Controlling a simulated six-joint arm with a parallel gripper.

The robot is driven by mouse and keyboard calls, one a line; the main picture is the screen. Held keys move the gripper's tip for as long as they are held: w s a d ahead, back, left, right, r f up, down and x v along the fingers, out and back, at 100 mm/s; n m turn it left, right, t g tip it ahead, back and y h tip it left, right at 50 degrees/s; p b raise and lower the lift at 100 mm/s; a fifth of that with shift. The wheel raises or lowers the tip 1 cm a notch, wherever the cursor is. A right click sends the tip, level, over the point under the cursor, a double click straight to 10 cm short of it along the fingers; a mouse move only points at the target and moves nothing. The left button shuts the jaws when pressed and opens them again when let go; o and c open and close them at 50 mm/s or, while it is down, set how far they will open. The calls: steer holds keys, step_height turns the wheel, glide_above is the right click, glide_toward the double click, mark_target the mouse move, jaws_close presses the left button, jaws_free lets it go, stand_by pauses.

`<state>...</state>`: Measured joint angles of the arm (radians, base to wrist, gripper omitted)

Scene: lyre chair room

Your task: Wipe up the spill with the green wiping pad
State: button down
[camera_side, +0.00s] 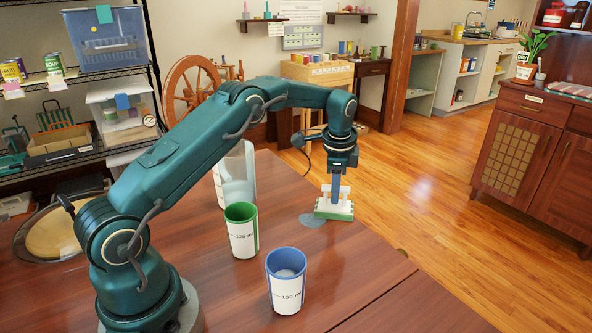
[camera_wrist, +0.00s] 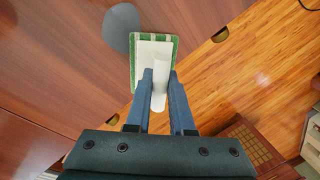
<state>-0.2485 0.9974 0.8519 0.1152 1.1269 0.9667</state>
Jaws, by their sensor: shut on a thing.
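The green wiping pad (camera_side: 334,210) has a white top and an upright white handle. My gripper (camera_side: 339,174) is shut on that handle and holds the pad at or just above the table top, near the table's edge. In the wrist view the pad (camera_wrist: 136,75) shows green and white stripes, with the handle between the fingers of my gripper (camera_wrist: 161,78). The spill (camera_side: 311,220) is a grey-blue patch on the brown table, at the pad's left. In the wrist view the spill (camera_wrist: 119,25) shows at the pad's upper left, partly covered by it.
A green cup (camera_side: 242,232) and a blue cup (camera_side: 287,283) stand on the table (camera_side: 345,265) in front of the pad, to its left. A clear pitcher (camera_side: 236,178) stands behind the green cup. The table edge is close on the pad's right.

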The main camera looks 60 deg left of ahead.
steer(key=shift+a, duration=3.9)
steer(key=shift+s, duration=1.9)
steer(key=shift+s+d, duration=0.15)
steer(key=shift+d, duration=0.2)
steer(key=d, duration=1.4)
steer(key=shift+d, duration=0.3)
steer(key=s, duration=0.4)
steer(key=shift+a, duration=0.1)
steer(key=a, duration=1.3)
steer(key=shift+a, duration=1.15)
steer(key=s, duration=0.3)
steer(key=shift+s+d, duration=0.1)
steer(key=shift+s, duration=0.25)
steer(key=shift+s+d, duration=0.15)
steer(key=shift+d, duration=0.15)
steer(key=d, duration=1.4)
steer(key=shift+d, duration=0.4)
step_height(320, 180, up, 8)
steer(key=shift+a, duration=0.15)
steer(key=shift+r, duration=0.1)
